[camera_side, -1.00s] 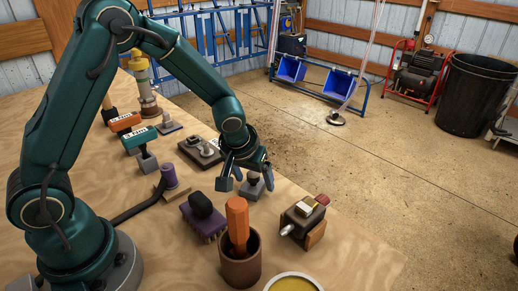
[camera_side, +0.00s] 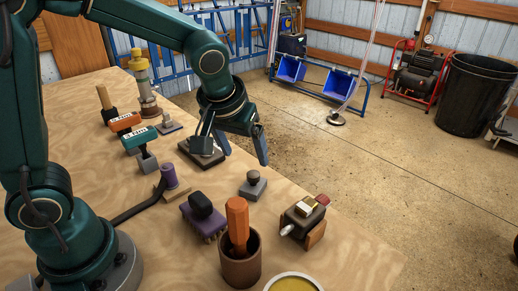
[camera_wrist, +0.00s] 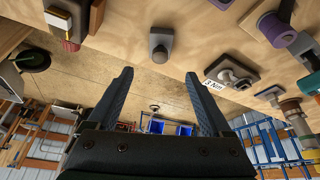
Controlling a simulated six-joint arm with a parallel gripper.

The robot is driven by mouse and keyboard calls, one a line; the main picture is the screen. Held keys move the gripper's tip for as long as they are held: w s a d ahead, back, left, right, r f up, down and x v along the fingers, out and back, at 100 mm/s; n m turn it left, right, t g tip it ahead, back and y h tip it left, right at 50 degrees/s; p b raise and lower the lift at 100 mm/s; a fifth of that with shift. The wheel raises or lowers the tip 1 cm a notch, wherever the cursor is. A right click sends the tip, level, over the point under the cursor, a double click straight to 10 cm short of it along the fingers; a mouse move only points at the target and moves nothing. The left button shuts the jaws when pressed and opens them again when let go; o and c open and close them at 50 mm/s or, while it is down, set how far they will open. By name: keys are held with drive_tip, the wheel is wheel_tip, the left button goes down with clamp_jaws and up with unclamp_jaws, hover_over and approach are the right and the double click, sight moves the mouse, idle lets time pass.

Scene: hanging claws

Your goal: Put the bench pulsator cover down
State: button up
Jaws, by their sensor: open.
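A small grey block with a dark round knob (camera_side: 253,185) stands upright on the wooden bench, and it also shows in the wrist view (camera_wrist: 161,44). It may be the pulsator cover; no label on it confirms this. My gripper (camera_side: 243,155) is open and empty, above and behind the block, apart from it. In the wrist view its two blue fingers (camera_wrist: 159,75) are spread wide with nothing between them. A dark plate with metal fittings (camera_side: 203,155) is partly hidden behind my gripper; the wrist view shows it (camera_wrist: 232,74) with a "3 Nm" label.
A brown cup with an orange handle (camera_side: 240,265), a purple block with a black knob (camera_side: 204,217) and a metal device with a red end (camera_side: 303,218) stand nearby. Orange and teal tools (camera_side: 138,138) lie farther left. The bench's right edge (camera_side: 345,222) drops to the floor.

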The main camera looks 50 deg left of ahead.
drive_tip(key=s+r+m+h, duration=0.1)
drive_tip(key=s+r+m, duration=0.1)
drive_tip(key=s, duration=0.5)
drive_tip(key=s+r+m+t, duration=0.1)
drive_tip(key=s+r+m, duration=0.1)
drive_tip(key=s, duration=0.5)
drive_tip(key=shift+s+d+r+m+h, duration=0.15)
drive_tip(key=shift+s+d+m+h, duration=0.15)
drive_tip(key=shift+h, duration=0.1)
